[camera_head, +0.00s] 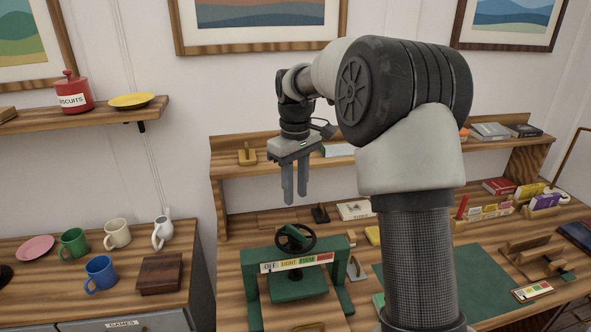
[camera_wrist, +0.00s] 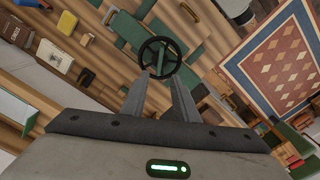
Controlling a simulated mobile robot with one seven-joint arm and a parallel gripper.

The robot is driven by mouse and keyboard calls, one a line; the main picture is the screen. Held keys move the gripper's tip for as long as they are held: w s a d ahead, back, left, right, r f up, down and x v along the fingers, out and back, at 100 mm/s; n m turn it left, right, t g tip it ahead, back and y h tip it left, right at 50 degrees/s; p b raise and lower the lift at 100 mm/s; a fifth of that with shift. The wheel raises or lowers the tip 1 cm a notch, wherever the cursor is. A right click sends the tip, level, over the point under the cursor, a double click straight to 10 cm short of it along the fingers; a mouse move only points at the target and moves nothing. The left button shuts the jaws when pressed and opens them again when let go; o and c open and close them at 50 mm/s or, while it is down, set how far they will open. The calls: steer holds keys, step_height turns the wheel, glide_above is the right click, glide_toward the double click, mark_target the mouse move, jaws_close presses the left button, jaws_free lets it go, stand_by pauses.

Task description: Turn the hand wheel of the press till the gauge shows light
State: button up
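The green press (camera_head: 340,272) stands on the wooden desk. Its black hand wheel (camera_head: 295,238) is on top, and a gauge strip (camera_head: 297,262) across its front reads OFF, LIGHT, FIRM and ends in red. I cannot make out where the gauge's pointer stands. My gripper (camera_head: 296,200) points down above the wheel, with its two fingers apart and nothing between them. In the wrist view the wheel (camera_wrist: 160,57) shows whole, just beyond the tips of my open gripper (camera_wrist: 160,78). The fingers look clear of the wheel.
A green mat (camera_head: 480,285) lies right of the press, partly behind my arm. A wooden stand (camera_head: 535,255) and a card holder (camera_head: 485,215) are farther right. Several mugs, one blue (camera_head: 100,273), stand on the left counter. A shelf (camera_head: 232,158) runs behind the press.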

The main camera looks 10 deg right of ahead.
step_height(320, 180, up, 6)
glide_above(296, 230)
steer(key=shift+w+f, duration=0.1)
steer(key=shift+w, duration=0.05)
stand_by(1.2)
steer(key=s+d+f+t+y, duration=0.2)
steer(key=s+d+t, duration=0.2)
steer(key=s, duration=0.2)
steer(key=x, duration=1.1)
steer(key=p+x, duration=0.1)
steer(key=x, duration=0.5)
steer(key=shift+s+a, duration=0.2)
steer(key=shift+a, duration=0.2)
jaws_close()
